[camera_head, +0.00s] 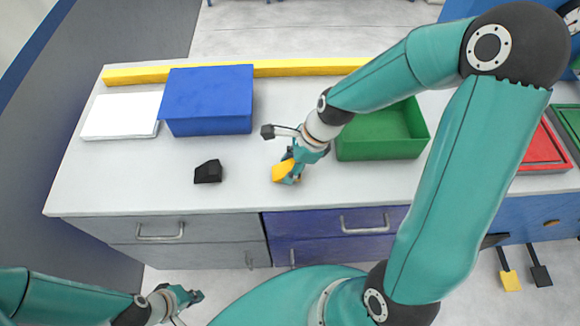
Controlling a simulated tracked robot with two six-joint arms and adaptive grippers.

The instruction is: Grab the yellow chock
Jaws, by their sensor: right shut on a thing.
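The yellow chock (283,171) is at the front middle of the white worktop, partly covered by my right gripper (290,170). My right gripper points down over the worktop and is shut on the yellow chock. I cannot tell whether the chock touches the worktop. My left gripper (190,298) is low at the bottom left, in front of the drawers and away from the chock. Its fingers are too small to tell open from shut.
A black chock (208,172) lies left of my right gripper. A blue box (207,100), a white panel (121,115) and a green bin (381,146) stand on the worktop. A long yellow bar (137,75) runs along the back. A red tray (541,152) is at right.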

